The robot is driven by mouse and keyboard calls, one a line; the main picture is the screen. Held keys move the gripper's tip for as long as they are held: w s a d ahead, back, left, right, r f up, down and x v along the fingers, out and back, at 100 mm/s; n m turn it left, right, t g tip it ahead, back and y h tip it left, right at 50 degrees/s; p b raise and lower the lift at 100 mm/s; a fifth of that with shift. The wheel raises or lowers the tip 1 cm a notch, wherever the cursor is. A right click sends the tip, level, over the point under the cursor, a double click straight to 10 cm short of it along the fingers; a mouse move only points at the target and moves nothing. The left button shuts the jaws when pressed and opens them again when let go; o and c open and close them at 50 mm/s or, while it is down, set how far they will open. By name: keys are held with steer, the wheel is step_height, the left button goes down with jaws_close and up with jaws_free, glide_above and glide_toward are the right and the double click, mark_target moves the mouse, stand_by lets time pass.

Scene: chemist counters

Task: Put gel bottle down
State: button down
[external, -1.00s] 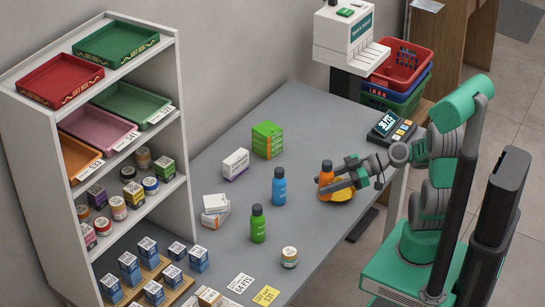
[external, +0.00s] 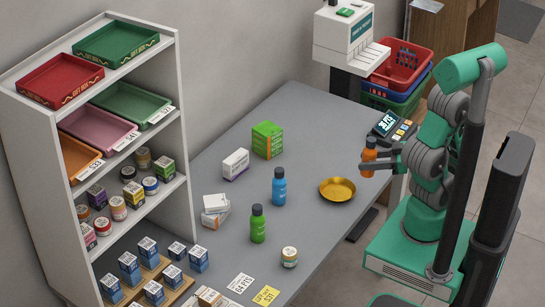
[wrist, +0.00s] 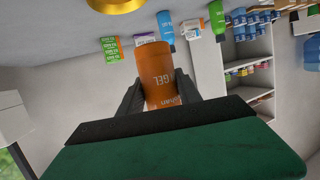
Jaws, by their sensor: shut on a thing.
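An orange gel bottle (external: 369,158) with a dark cap is held in my gripper (external: 377,163) at the right edge of the grey table, by the card terminal. The external view does not clearly show whether the bottle's base touches the table.
A gold dish (external: 337,189) sits empty on the table, left of the bottle. A blue bottle (external: 279,187), a green bottle (external: 258,224) and a small jar (external: 289,257) stand further left. The card terminal (external: 390,125) and stacked baskets (external: 402,68) are behind.

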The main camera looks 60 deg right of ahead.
steer(key=s+d+m+h, duration=0.2)
steer(key=d, duration=0.2)
steer(key=n+y+b, duration=0.2)
steer(key=b, duration=0.7)
glide_above(342, 189)
step_height(342, 189, down, 10)
steer(key=shift+w+f, duration=0.1)
steer(key=shift+f, duration=0.05)
step_height(342, 189, down, 3)
steer(key=shift+d+r, duration=0.15)
steer(key=shift+f, duration=0.25)
steer(key=c, duration=0.8)
jaws_free()
steer(key=shift+c, duration=0.2)
